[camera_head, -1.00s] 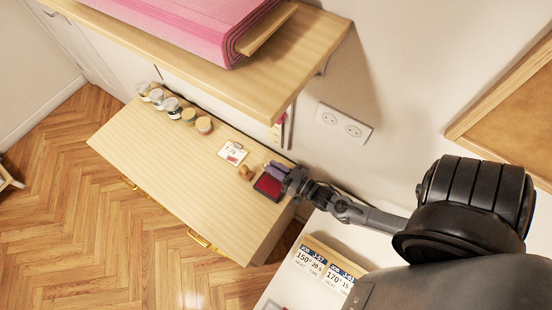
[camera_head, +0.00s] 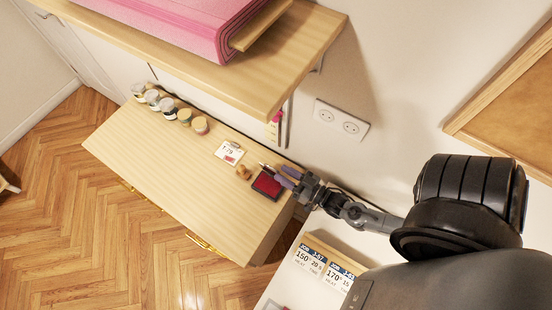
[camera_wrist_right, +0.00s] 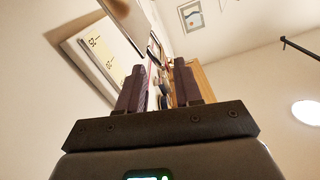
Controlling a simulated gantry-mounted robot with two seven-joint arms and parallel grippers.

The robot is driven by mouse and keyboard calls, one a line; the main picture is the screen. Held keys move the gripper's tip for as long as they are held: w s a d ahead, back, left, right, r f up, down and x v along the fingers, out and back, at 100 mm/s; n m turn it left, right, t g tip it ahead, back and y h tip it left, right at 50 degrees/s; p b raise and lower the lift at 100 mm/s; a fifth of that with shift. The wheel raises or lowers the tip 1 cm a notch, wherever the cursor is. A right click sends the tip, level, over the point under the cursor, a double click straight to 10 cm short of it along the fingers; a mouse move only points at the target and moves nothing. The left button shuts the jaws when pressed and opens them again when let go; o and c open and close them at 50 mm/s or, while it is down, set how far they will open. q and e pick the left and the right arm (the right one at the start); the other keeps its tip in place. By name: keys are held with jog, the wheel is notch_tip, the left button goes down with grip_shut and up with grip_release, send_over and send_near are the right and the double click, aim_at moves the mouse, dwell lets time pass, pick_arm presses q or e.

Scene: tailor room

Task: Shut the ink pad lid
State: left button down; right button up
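The ink pad (camera_head: 266,186) lies on the right end of the wooden cabinet top. Its red pad surface shows, so it stands open. I cannot clearly make out its lid. My right gripper (camera_head: 286,177) is just right of the pad, close to its upper right side, with its two purple fingers spread. In the right wrist view the fingers (camera_wrist_right: 160,85) also stand apart, with no held object visible between them. I cannot tell whether a finger touches the pad. My left gripper is not in view.
A wooden stamp (camera_head: 243,172) and a small card (camera_head: 230,152) lie left of the pad. Several jars (camera_head: 168,108) line the back edge of the cabinet (camera_head: 170,170). A shelf (camera_head: 290,65) overhangs behind. The cabinet's front half is clear.

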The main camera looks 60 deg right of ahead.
jog(key=s, duration=0.5)
jog(key=shift+s+b, duration=0.3)
